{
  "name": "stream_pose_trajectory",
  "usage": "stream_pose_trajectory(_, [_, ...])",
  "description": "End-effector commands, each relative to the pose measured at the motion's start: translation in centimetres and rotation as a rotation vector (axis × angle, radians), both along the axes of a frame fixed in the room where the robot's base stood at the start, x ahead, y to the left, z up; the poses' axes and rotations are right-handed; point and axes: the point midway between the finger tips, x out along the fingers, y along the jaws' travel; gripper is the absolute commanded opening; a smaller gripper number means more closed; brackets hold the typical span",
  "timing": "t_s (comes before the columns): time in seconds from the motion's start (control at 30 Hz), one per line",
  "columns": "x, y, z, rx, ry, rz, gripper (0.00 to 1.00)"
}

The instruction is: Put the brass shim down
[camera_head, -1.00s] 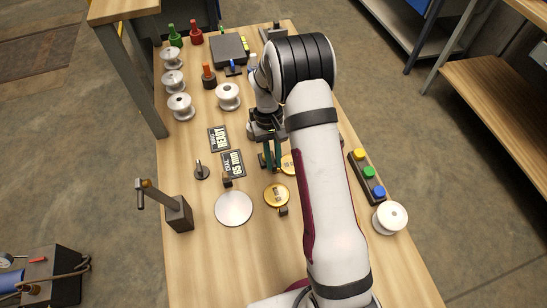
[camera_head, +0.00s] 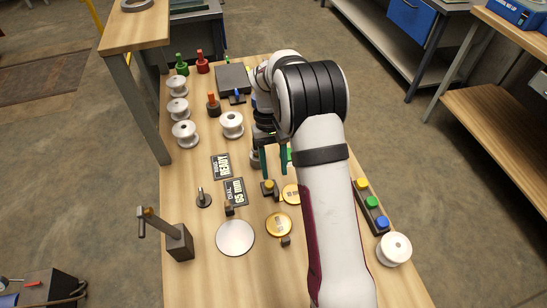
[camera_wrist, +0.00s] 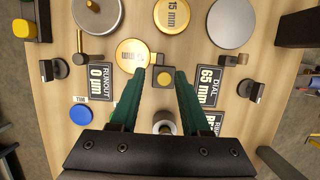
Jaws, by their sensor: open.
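My gripper (camera_head: 275,172), with dark green fingers, is open and empty above the bench, and it shows in the wrist view (camera_wrist: 163,78). Two brass discs lie flat on the bench. One disc (camera_head: 278,224), marked 15 mm in the wrist view (camera_wrist: 175,14), lies nearer the front. The other brass disc (camera_head: 291,194) is partly hidden by my arm; in the wrist view (camera_wrist: 132,54) it lies just beyond the left fingertip. A small dark block with a brass round top (camera_head: 268,188) appears between the fingertips in the wrist view (camera_wrist: 165,77). Neither disc is between the fingers.
A silver disc (camera_head: 235,238) lies left of the front brass disc. Black READY (camera_head: 221,166) and DIAL 65 mm (camera_head: 235,191) plates lie left. White spools (camera_head: 185,133) stand behind; a button strip (camera_head: 372,203) lies right. A post with a side arm (camera_head: 177,240) stands at the left edge.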

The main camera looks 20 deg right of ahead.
Motion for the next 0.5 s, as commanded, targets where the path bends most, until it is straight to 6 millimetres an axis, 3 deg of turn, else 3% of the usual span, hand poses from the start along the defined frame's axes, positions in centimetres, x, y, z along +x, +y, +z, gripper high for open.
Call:
stream_pose_trajectory(0.13, [1.0, 0.0, 3.1, -0.001, -0.002, 0.0, 0.47])
stream_pose_trajectory(0.37, [1.4, 0.0, 4.8, 0.0, -0.001, -0.001, 0.47])
stream_pose_trajectory(0.43, [0.6, 0.2, 5.9, 0.001, -0.013, -0.015, 0.47])
stream_pose_trajectory(0.5, [-1.4, 0.8, 8.5, 0.003, -0.04, -0.057, 0.47])
